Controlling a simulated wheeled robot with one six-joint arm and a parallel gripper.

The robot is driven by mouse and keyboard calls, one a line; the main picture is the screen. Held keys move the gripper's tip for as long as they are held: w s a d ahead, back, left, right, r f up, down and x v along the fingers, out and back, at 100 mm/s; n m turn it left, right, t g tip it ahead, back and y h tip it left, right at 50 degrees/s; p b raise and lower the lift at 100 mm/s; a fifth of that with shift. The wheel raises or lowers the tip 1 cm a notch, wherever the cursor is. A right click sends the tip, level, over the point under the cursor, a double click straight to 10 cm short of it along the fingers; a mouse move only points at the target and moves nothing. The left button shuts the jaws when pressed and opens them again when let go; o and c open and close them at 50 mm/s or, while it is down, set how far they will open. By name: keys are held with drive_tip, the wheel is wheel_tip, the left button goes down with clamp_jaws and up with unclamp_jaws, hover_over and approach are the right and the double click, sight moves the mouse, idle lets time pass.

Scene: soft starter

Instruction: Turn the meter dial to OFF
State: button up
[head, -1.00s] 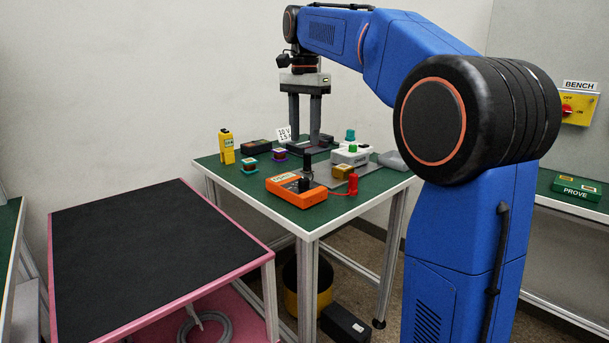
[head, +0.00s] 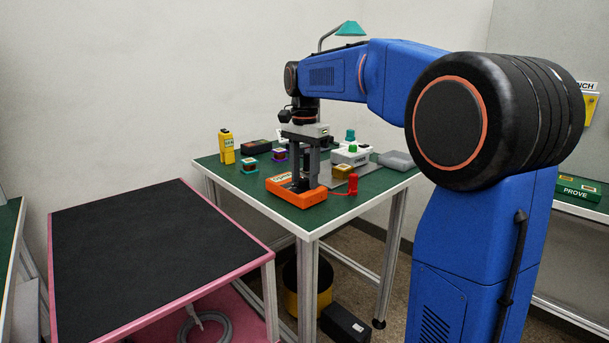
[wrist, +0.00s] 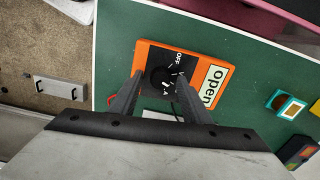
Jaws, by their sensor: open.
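The orange meter (head: 297,192) lies on the green table near its front corner. In the wrist view the meter (wrist: 150,52) shows a black face with a round dark dial (wrist: 161,78), an "OFF" mark, an "A" mark and an "open" label. My gripper (head: 306,182) is lowered over the meter, fingers pointing down. In the wrist view my open gripper (wrist: 160,84) has one finger on each side of the dial. I cannot tell whether the fingers touch it. The dial's pointer direction is not clear.
A red probe (head: 352,184) and a brown-yellow block (head: 343,172) stand close right of the meter. A yellow tester (head: 227,148), small coils (head: 249,166) and a white box with a green button (head: 352,155) stand farther back. A black-topped pink cart (head: 140,260) is at left.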

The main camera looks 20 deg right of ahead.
drive_tip(key=shift+c, duration=0.6)
drive_tip(key=c, duration=0.9)
drive_tip(key=n, duration=0.3)
drive_tip(key=shift+n, duration=0.3)
drive_tip(key=n, duration=0.4)
drive_tip(key=shift+a+n, duration=0.1)
drive_tip(key=shift+n, duration=0.2)
drive_tip(key=n, duration=0.4)
drive_tip(key=shift+a+n, duration=0.1)
drive_tip(key=shift+n, duration=1.7)
